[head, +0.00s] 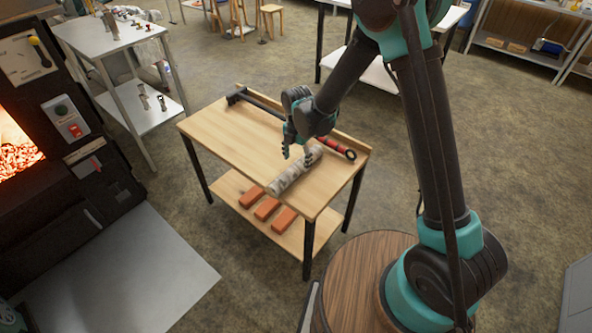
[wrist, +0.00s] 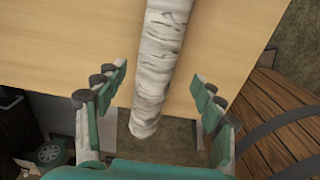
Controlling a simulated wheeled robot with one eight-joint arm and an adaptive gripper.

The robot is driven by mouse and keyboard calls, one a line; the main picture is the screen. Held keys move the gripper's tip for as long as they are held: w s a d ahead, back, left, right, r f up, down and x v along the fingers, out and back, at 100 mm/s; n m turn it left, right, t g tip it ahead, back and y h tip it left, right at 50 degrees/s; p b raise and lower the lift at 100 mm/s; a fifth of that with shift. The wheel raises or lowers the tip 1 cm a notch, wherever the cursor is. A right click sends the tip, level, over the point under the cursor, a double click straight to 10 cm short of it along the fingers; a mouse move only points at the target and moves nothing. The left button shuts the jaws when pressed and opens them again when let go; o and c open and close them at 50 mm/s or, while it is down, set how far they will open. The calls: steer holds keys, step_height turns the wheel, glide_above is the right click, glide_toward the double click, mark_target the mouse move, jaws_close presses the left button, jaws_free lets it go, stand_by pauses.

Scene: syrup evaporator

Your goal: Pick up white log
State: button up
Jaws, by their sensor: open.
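The white log (head: 288,175), with birch-like bark, lies on the light wooden table (head: 225,126) near its front right side. In the wrist view the log (wrist: 160,55) runs from the top edge down to its near end, which shows over the table's edge. My gripper (head: 297,152) is at the log in the head view. In the wrist view my gripper (wrist: 153,90) is open, with one finger on each side of the log and visible gaps between. I cannot tell its exact height above the log. Part of the log is hidden behind my gripper in the head view.
A long black tool with a red handle (head: 333,146) lies along the table's back edge. Several orange bricks (head: 267,208) lie on the table's lower shelf. A furnace with a glowing opening (head: 14,148) stands at left. The table's left part is clear.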

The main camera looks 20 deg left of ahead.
mark_target(296, 164)
steer(key=shift+w+a+f, duration=0.1)
steer(key=shift+f, duration=1.05)
steer(key=shift+w+a+f, duration=0.1)
steer(key=shift+f, duration=1.05)
steer(key=c, duration=1.5)
steer(key=shift+r, duration=0.15)
steer(key=shift+c, duration=0.2)
